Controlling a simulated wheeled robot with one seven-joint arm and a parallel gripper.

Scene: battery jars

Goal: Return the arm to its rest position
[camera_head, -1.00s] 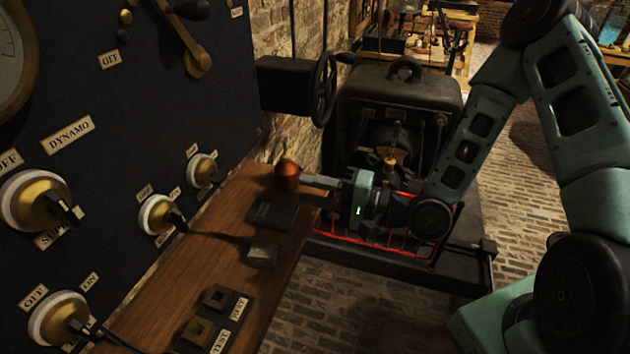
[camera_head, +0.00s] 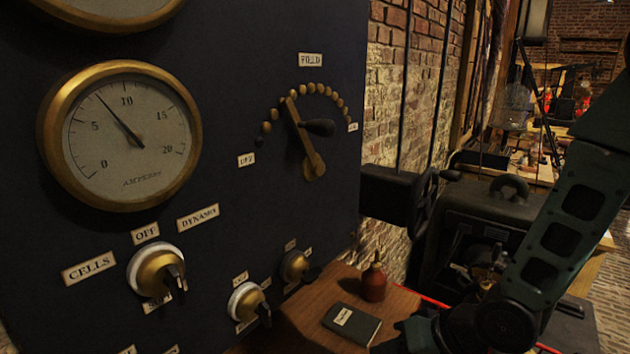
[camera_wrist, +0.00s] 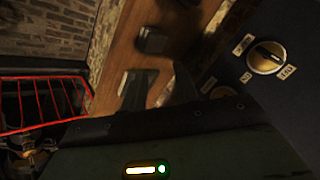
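In the head view my gripper (camera_head: 408,335) is at the bottom edge, right of a dark booklet with a pale label; its fingers are cut off or hidden there. In the wrist view two dark finger shapes stand apart over the wooden bench, with wood showing between them, so my gripper (camera_wrist: 160,80) looks open and empty. My arm (camera_head: 560,235) comes down from the right edge to a dark joint near the bottom. A red oil can (camera_head: 373,283) stands upright on the bench, apart from the gripper.
The wooden bench (camera_head: 310,312) carries the booklet (camera_head: 351,325). A dark switch panel (camera_head: 285,190) with a gauge (camera_head: 120,135) and knobs rises at left. A handwheel (camera_head: 424,203) and dark machine (camera_head: 480,225) are behind the arm. A red railing (camera_wrist: 45,100) shows in the wrist view.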

